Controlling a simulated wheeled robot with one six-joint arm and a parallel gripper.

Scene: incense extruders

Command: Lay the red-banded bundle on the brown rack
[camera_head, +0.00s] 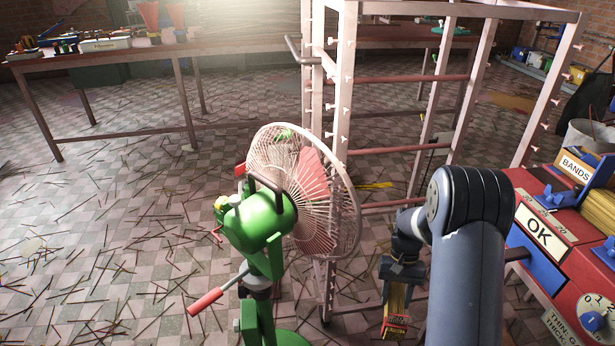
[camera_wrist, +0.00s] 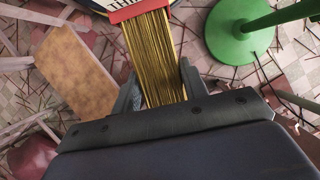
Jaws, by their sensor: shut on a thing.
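My gripper (camera_head: 398,285) hangs in front of the tall rack, left of the red bench. In the wrist view its two fingers (camera_wrist: 158,84) stand on either side of a bundle of thin golden sticks (camera_wrist: 155,55). A red band with a pale, dark-marked strip (camera_wrist: 128,12) crosses the far end of the bundle. In the head view the bundle (camera_head: 397,302) points down from my gripper, with red at its lower end. The tall open rack (camera_head: 345,95) has pale pinkish posts with pegs and reddish-brown rails. I cannot tell for sure that it is the brown rack.
A fan (camera_head: 310,200) on a green stand (camera_head: 262,225) stands close left of my gripper. The red bench (camera_head: 590,265) with an OK sign is at the right. A tan board (camera_wrist: 75,72) shows below in the wrist view. Sticks litter the floor.

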